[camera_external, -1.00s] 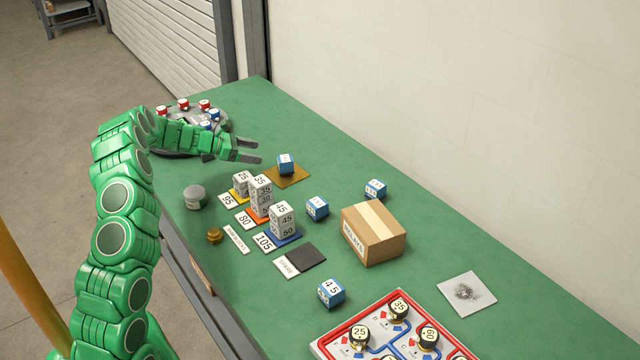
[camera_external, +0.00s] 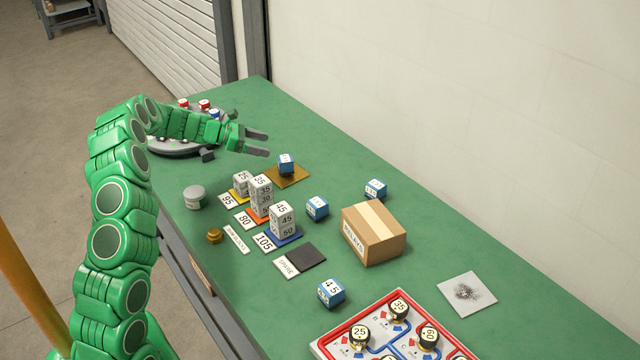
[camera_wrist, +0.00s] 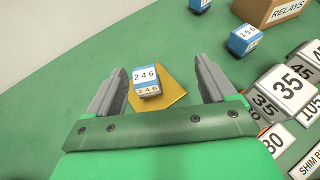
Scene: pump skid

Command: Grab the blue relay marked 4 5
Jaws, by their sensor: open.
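The blue relay marked 4 5 (camera_external: 331,292) sits on the green bench near the front, beside the red-edged panel. My gripper (camera_external: 262,143) is open and empty, above the far part of the bench, well away from that relay. In the wrist view my open jaws (camera_wrist: 158,88) frame another blue relay marked 2 4 6 (camera_wrist: 146,80), which sits on a brown-yellow pad (camera_wrist: 172,88) beyond the fingers. The relay marked 4 5 is not seen in the wrist view.
More blue relays stand near the middle (camera_external: 317,208) and at the back (camera_external: 375,189). A RELAYS box (camera_external: 375,238), numbered grey blocks (camera_external: 282,221), a panel with gauges (camera_external: 380,330) and a round tray (camera_external: 180,150) occupy the bench. The back right is mostly clear.

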